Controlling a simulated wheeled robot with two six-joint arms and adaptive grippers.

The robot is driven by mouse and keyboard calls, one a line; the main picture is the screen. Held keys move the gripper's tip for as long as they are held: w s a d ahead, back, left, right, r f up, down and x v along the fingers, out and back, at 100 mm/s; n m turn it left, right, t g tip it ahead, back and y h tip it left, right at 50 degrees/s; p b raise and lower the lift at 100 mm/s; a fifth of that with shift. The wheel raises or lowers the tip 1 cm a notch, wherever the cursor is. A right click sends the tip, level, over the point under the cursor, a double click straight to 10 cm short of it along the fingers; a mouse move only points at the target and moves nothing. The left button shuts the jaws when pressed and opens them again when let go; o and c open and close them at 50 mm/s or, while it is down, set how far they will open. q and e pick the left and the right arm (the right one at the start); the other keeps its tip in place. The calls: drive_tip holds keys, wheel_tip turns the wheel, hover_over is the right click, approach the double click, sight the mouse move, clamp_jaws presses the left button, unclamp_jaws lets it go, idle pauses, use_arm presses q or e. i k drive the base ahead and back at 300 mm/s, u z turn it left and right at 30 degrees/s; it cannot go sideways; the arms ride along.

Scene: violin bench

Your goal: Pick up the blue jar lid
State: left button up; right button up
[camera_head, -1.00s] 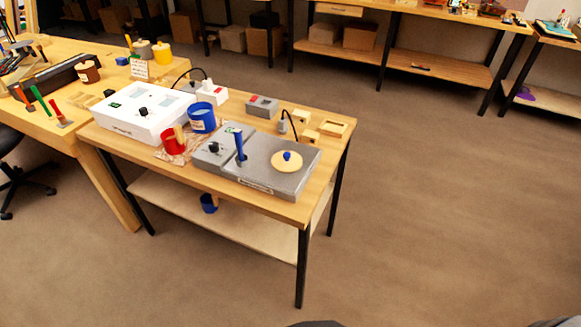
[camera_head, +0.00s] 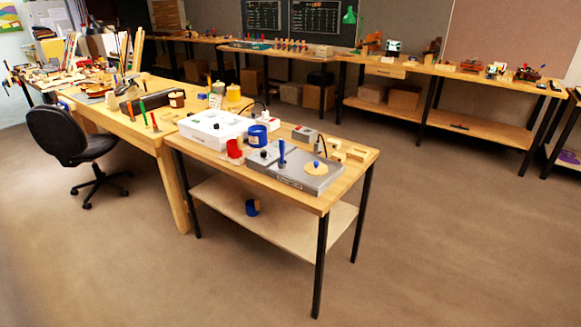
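A pale yellow disc with a blue knob (camera_head: 316,167) lies on the grey flat-topped device (camera_head: 308,180) at the right front of the near bench. It looks like a lid; I cannot tell for sure that it is the blue jar lid. A blue jar (camera_head: 257,137) stands on the bench further back and left, beside a red cup (camera_head: 234,149). A small blue container (camera_head: 252,207) is on the lower shelf. Neither of my grippers is in view.
The near bench (camera_head: 345,183) also holds a white box-shaped device (camera_head: 214,129) and small wooden blocks. A longer bench with tools and a black office chair (camera_head: 72,140) are at left. Shelved benches line the back. The floor at front and right is clear.

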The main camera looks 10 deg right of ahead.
sight(316, 168)
drive_tip(key=u, duration=0.8)
drive_tip(key=i, duration=1.6)
drive_tip(key=z, duration=0.55)
